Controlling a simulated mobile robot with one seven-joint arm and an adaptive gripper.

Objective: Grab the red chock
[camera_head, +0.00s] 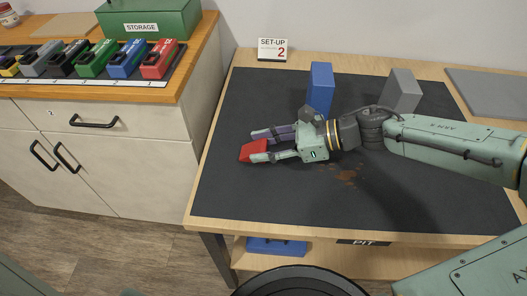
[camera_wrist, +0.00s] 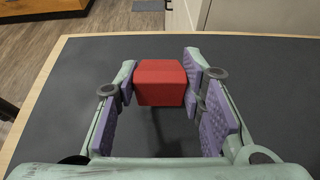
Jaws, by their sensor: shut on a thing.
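The red chock (camera_head: 253,150) is at the left part of the dark mat on the table. My gripper (camera_head: 259,146) reaches it from the right, with its fingertips on either side of it. In the wrist view the red chock (camera_wrist: 160,82) sits between the tips of the two purple-padded fingers of my gripper (camera_wrist: 158,84). The fingers are shut on it. I cannot tell whether the chock rests on the mat or is slightly above it.
A blue block (camera_head: 320,88) and a grey block (camera_head: 402,91) stand on the mat (camera_head: 250,195) behind my arm. A sign (camera_head: 272,50) stands at the back edge. The mat's front left is clear.

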